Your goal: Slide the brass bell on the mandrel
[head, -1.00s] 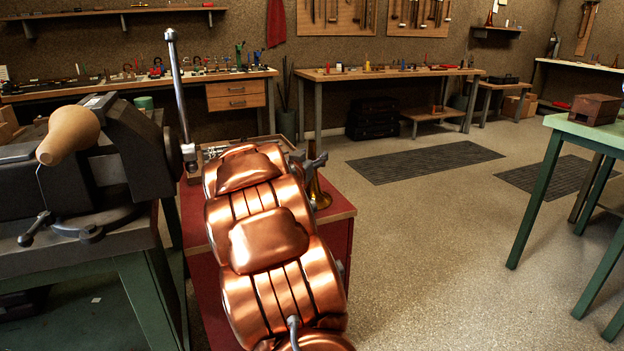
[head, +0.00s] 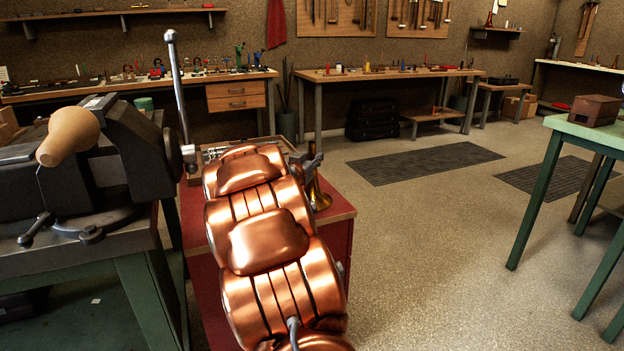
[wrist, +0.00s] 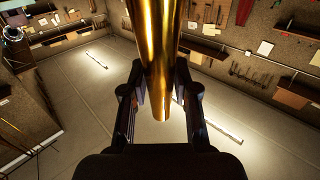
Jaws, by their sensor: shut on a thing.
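The brass bell (head: 319,194) shows in the head view just right of my copper arm, with its flare down, above or in front of the red cabinet; my arm hides part of it. My gripper (head: 308,160) is at its upper part. In the wrist view my gripper (wrist: 163,98) has its dark fingers on both sides of the bell's golden tube (wrist: 164,50), shut on it. A tan, rounded wooden piece (head: 68,135), which looks like the mandrel, sticks out of the dark vise (head: 140,150) at the left, well apart from the bell.
A metal rod (head: 177,85) rises between the vise and my arm. A green table (head: 560,122) is at the right. Workbenches line the back wall. The floor at centre right is clear, with dark mats (head: 425,162).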

